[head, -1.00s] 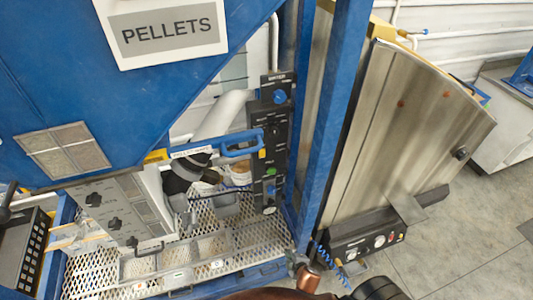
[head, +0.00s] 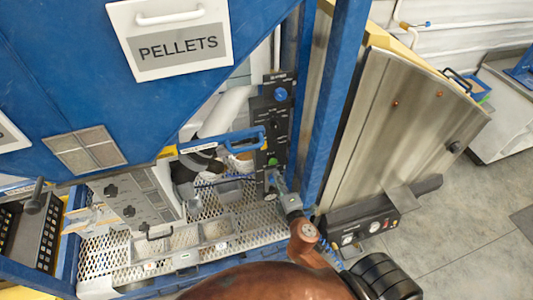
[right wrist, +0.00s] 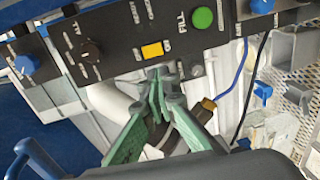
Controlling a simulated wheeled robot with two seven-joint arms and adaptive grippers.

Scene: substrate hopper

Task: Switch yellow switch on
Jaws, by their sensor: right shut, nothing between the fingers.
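The yellow switch (right wrist: 152,50) is a small rectangle on a black control panel (right wrist: 118,33) in the right wrist view. I cannot tell which way it is tipped. My right gripper (right wrist: 166,76), with green fingers, is shut and empty. Its tips appear near the panel's lower edge, just below and right of the yellow switch; contact cannot be told. In the head view, my right gripper (head: 274,184) is at the lower part of the upright black panel (head: 277,118), and the switch is too small to make out clearly. My left gripper is not in view.
A green button (right wrist: 203,17) labelled FILL sits right of the yellow switch, and a black knob (right wrist: 89,50) left of it. Blue knobs (right wrist: 27,64) are at the panel's ends. A blue handle (head: 222,143) and a blue post (head: 335,105) flank the panel.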

